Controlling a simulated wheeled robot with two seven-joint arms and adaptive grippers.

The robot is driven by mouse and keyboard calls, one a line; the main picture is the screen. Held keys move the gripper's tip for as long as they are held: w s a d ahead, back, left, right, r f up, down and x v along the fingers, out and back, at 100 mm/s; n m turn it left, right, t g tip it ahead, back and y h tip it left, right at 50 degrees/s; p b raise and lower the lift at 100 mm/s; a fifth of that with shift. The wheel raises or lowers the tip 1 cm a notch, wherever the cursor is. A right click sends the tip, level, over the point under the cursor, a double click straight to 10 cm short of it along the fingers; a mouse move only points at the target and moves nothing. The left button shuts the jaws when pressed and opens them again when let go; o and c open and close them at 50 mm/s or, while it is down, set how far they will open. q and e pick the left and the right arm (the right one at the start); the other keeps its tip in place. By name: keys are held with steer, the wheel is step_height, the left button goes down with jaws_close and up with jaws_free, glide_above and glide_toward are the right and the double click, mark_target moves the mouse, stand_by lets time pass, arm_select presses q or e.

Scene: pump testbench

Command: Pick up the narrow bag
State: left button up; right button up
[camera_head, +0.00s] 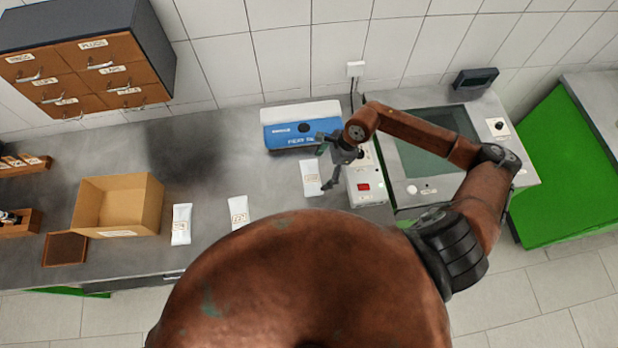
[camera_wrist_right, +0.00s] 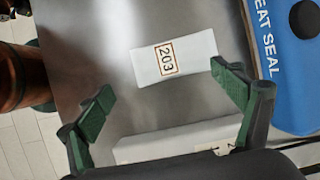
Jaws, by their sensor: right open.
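Three white bags lie flat on the grey bench: a left bag (camera_head: 181,224), a middle bag (camera_head: 238,212) and a right bag (camera_head: 311,178). The left one looks slightly the narrowest, but I cannot tell for sure which is the narrow bag. My right gripper (camera_head: 327,167) is open and empty beside the right bag. In the right wrist view, a white bag labelled 203 (camera_wrist_right: 174,58) lies ahead of the open fingers (camera_wrist_right: 165,88), apart from them. My left gripper is not in view.
A blue heat sealer (camera_head: 290,134) stands behind the right bag. A pale box with a red switch (camera_head: 366,186) is right of it. An open cardboard box (camera_head: 118,206) stands left of the bags, with drawers (camera_head: 85,75) behind. Bare bench lies behind the left bags.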

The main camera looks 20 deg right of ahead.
mark_target(312, 181)
steer(key=shift+w+f, duration=0.2)
steer(key=shift+f, duration=0.25)
steer(key=shift+a+f, duration=0.1)
steer(key=shift+f, duration=0.2)
steer(key=shift+p+x, duration=0.3)
steer(key=shift+x, duration=0.5)
steer(key=p+x, duration=0.1)
steer(key=x, duration=0.3)
steer(key=shift+f+p, duration=0.15)
steer(key=shift+p, duration=0.15)
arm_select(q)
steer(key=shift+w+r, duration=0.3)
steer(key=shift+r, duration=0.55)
arm_select(e)
steer(key=shift+a+f, duration=0.2)
steer(key=shift+f, duration=0.25)
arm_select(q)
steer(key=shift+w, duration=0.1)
arm_select(e)
steer(key=c, duration=1.5)
steer(key=shift+r, duration=0.15)
